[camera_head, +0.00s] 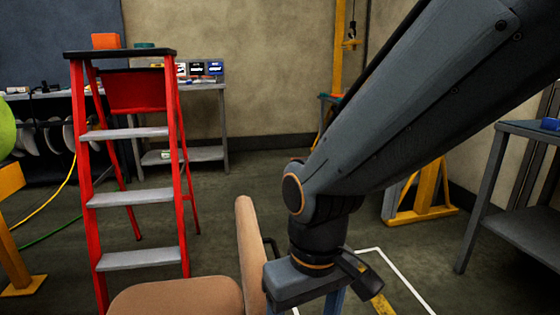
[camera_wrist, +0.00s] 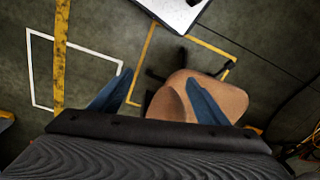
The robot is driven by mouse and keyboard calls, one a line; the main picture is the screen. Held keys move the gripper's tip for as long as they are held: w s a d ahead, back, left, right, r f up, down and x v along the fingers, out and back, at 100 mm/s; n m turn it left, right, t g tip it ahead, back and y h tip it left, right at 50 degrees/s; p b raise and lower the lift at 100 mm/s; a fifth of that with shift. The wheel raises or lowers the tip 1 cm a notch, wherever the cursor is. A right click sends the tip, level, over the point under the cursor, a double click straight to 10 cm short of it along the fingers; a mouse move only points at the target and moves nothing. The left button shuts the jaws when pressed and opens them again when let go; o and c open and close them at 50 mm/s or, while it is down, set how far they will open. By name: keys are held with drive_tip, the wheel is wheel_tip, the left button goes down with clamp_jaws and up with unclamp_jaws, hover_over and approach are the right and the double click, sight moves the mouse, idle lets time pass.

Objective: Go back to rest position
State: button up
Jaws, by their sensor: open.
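My gripper (camera_wrist: 158,95) shows in the wrist view with its two blue fingers spread apart and nothing between them. It points down at the floor, and its right finger overlaps the tan chair (camera_wrist: 230,98) in the picture. In the head view my arm comes in from the upper right, and my gripper (camera_head: 306,300) is at the bottom, partly cut off by the frame edge. The tan chair's backrest (camera_head: 250,258) stands just left of it there. I cannot tell whether they touch.
A red stepladder (camera_head: 138,198) stands left of the chair. A grey workbench (camera_head: 530,131) is at the right edge. A shelf table (camera_head: 205,86) with small boxes stands at the back wall. A yellow stand (camera_head: 425,212) is behind my arm. Floor between ladder and back wall is clear.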

drive_tip(key=d+r+m+p, duration=0.2)
drive_tip(key=d+r+p, duration=0.5)
drive_tip(key=r+p, duration=0.2)
drive_tip(key=s+d+r+m+p, duration=0.1)
drive_tip(key=d+r+m+p, duration=0.2)
drive_tip(key=d+r+p, duration=0.5)
wheel_tip(320, 180, up, 3)
drive_tip(key=p, duration=0.6)
drive_tip(key=shift+d+f+h, duration=0.2)
drive_tip(key=shift+d+h, duration=0.1)
